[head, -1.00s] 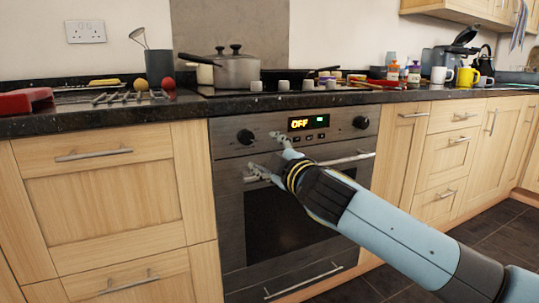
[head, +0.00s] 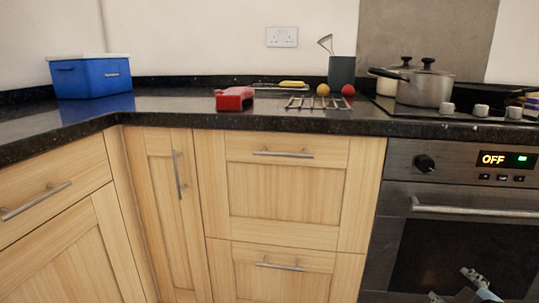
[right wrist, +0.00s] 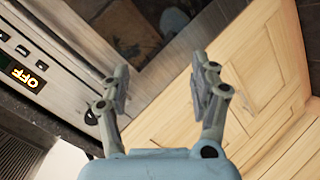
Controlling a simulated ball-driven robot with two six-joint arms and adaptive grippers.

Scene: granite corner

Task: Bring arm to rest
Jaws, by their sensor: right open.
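My right gripper (head: 458,284) shows at the bottom right of the head view, low in front of the oven (head: 440,255). In the right wrist view my right gripper (right wrist: 160,95) has its two fingers spread apart with nothing between them. The oven's display (right wrist: 24,76) reads OFF and lies to the left of the fingers there. A wooden cabinet front (right wrist: 250,80) lies to the right. Most of the right arm is outside the head view. My left gripper does not show in either view.
The dark granite counter (head: 180,118) holds a blue box (head: 90,78), a red object (head: 234,98), a wire rack (head: 315,103), a grey utensil pot (head: 342,72) and a saucepan (head: 425,88) on the hob. Drawers (head: 283,190) stand left of the oven. The floor is out of the head view.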

